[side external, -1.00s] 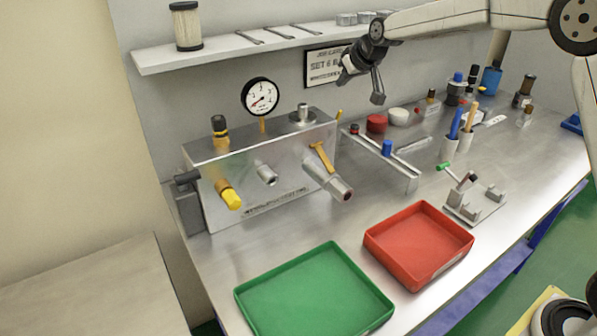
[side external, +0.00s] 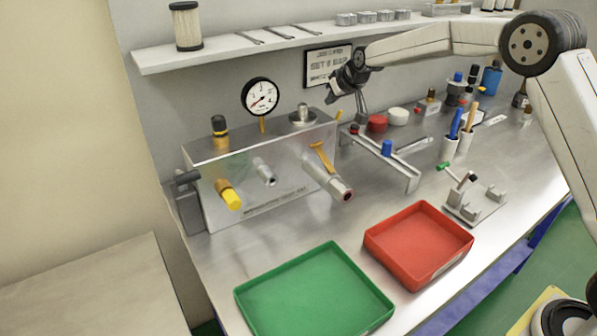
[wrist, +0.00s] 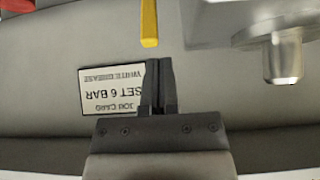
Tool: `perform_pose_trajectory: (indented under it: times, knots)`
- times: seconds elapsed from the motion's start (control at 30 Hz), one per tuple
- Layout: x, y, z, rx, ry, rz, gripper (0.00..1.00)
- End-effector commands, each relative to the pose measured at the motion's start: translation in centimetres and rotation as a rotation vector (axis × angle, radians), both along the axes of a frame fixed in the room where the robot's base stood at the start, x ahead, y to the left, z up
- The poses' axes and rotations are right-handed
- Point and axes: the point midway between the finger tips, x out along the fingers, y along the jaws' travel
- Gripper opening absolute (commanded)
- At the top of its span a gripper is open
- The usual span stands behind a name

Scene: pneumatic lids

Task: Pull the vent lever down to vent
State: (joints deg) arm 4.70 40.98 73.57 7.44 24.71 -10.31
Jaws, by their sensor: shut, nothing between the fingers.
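The steel valve block stands at the back left of the bench (side external: 255,190). A small yellow lever (side external: 338,115) sticks up at the block's right end; a yellow lever (wrist: 149,22) just ahead of the fingertips in the wrist view looks like the same one. A larger yellow-orange handle (side external: 321,155) sits on the front valve with a red-ended outlet. No label shows which is the vent lever. My gripper (side external: 363,118) points down, right of the block and above the bench. Its fingers are together and empty (wrist: 159,66), apart from the lever.
A pressure gauge (side external: 262,96) and a silver knob (side external: 303,113) are on the block. The job card (side external: 328,66) hangs behind my gripper. A rail (side external: 385,160), red cap (side external: 377,123), red tray (side external: 465,238) and green tray (side external: 385,300) lie around. The shelf (side external: 225,50) is above.

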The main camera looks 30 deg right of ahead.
Motion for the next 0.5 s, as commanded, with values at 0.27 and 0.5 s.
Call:
perform_pose_trajectory:
  times: [0.27,0.5]
  knots:
    - [-1.7,0.0,-0.6,0.000,0.000,0.000,0.00]
    - [-2.5,0.0,-0.9,-0.001,0.000,-0.001,0.00]
